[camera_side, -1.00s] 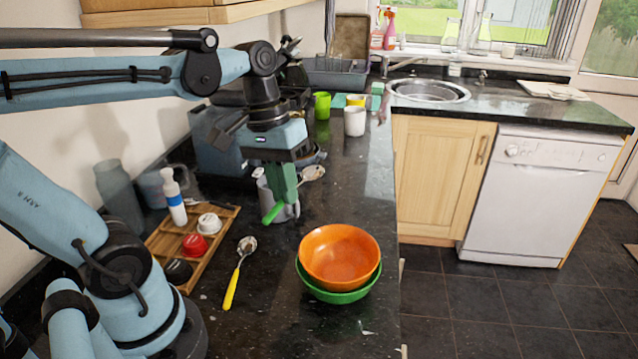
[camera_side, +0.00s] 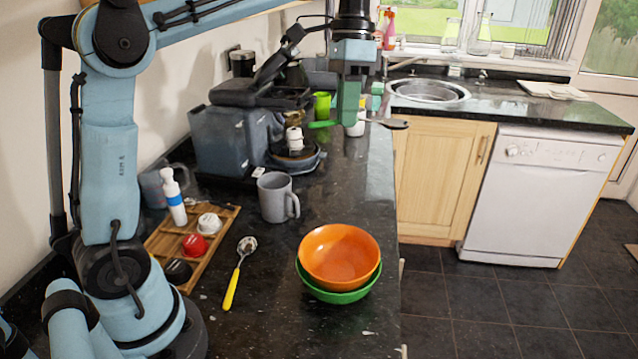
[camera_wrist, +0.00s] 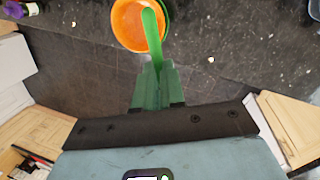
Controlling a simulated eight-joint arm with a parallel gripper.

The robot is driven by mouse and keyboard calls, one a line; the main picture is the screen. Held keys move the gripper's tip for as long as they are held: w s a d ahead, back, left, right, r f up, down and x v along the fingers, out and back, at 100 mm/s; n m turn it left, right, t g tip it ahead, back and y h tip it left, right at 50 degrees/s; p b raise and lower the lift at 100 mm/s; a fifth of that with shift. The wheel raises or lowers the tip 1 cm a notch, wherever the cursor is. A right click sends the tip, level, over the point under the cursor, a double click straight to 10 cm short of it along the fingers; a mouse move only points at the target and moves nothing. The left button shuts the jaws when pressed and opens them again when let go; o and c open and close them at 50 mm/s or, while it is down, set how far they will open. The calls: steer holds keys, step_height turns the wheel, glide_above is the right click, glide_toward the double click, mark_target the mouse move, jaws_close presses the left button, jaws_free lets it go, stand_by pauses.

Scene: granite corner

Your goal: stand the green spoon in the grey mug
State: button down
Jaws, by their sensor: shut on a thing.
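My gripper (camera_side: 348,122) is raised above the counter at the back right of the grey mug in the side view. It is shut on the green spoon, which lies roughly level. The spoon's green handle (camera_side: 325,124) points left and its metal bowl (camera_side: 395,124) points right. In the wrist view the green spoon (camera_wrist: 152,32) sticks out from between the fingertips of my gripper (camera_wrist: 157,75). The grey mug (camera_side: 273,198) stands upright on the counter, handle to the right, well apart from the spoon. The inside of the mug is mostly hidden.
An orange bowl (camera_side: 340,254) sits in a green bowl (camera_side: 338,295) in front of the mug. A yellow-handled spoon (camera_side: 233,282) lies left of them. A wooden tray (camera_side: 160,247) and a coffee machine (camera_side: 232,140) stand at the left. A white mug (camera_side: 356,128) is behind my gripper.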

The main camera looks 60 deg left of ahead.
steer(key=a+f+m+g+y, duration=0.45)
steer(key=a+m+y, duration=0.4)
steer(key=a, duration=0.25)
steer(key=s+a+r+m+t+y, duration=0.3)
steer(key=s+a+y, duration=0.15)
steer(key=y, duration=0.65)
step_height(320, 180, down, 13)
steer(key=shift+s, duration=0.25)
stand_by(0.6)
steer(key=shift+d+r, duration=0.1)
steer(key=c, duration=1.1)
jaws_free()
steer(key=shift+c, duration=0.2)
